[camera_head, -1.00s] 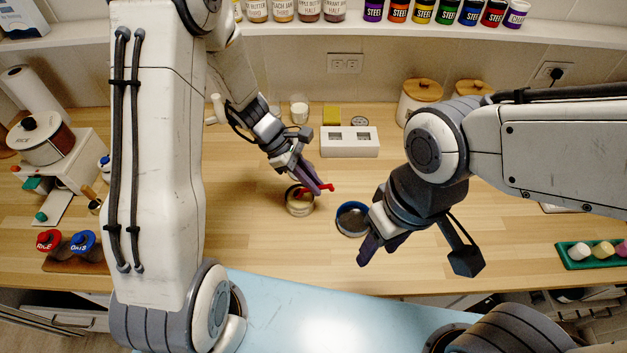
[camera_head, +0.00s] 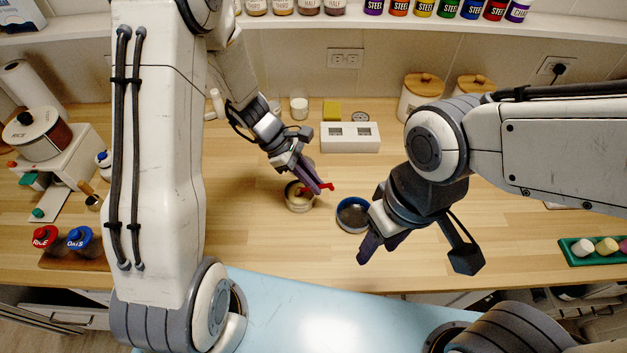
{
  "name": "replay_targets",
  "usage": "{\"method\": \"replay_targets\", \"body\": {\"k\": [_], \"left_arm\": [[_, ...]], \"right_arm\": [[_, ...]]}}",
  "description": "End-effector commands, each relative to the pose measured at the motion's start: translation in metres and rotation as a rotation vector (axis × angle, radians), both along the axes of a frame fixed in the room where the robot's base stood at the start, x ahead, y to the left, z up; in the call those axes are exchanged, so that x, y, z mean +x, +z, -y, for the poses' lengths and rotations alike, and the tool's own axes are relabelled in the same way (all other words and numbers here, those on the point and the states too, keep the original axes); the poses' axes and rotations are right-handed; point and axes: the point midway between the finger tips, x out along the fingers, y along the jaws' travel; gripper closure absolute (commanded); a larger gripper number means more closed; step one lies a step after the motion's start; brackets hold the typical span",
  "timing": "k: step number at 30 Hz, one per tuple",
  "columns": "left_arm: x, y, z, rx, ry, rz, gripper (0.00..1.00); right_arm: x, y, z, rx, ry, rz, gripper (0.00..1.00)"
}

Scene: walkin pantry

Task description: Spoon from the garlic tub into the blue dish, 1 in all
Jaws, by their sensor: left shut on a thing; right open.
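A small round tub (camera_head: 299,206) with pale contents stands on the wooden counter near the middle; I take it for the garlic tub. My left gripper (camera_head: 320,187) is shut on a red spoon (camera_head: 326,187), just above the tub. The spoon's lower end is at the tub's mouth; I cannot tell if it touches the contents.
A white box with two dark windows (camera_head: 350,140) stands behind the tub and dish. Lidded canisters (camera_head: 420,92) stand at the back right. A green tray (camera_head: 590,252) is far right. Red and blue lidded jars (camera_head: 62,240) are at left. The front counter is mostly clear.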

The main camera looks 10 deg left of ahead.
Motion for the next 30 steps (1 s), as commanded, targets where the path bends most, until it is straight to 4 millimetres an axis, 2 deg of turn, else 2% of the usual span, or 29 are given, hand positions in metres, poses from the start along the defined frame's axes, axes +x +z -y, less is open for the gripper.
{"method": "replay_targets", "body": {"k": [8, 30], "left_arm": [[0.000, 0.007, 0.000, 0.000, 0.000, 0.000, 1.00], [0.000, 0.052, 0.000, 0.000, -0.001, 0.001, 1.00]], "right_arm": [[0.000, 0.006, 0.000, 0.000, 0.000, 0.000, 0.50], [0.000, 0.046, 0.000, 0.000, -0.002, 0.000, 0.50]]}}
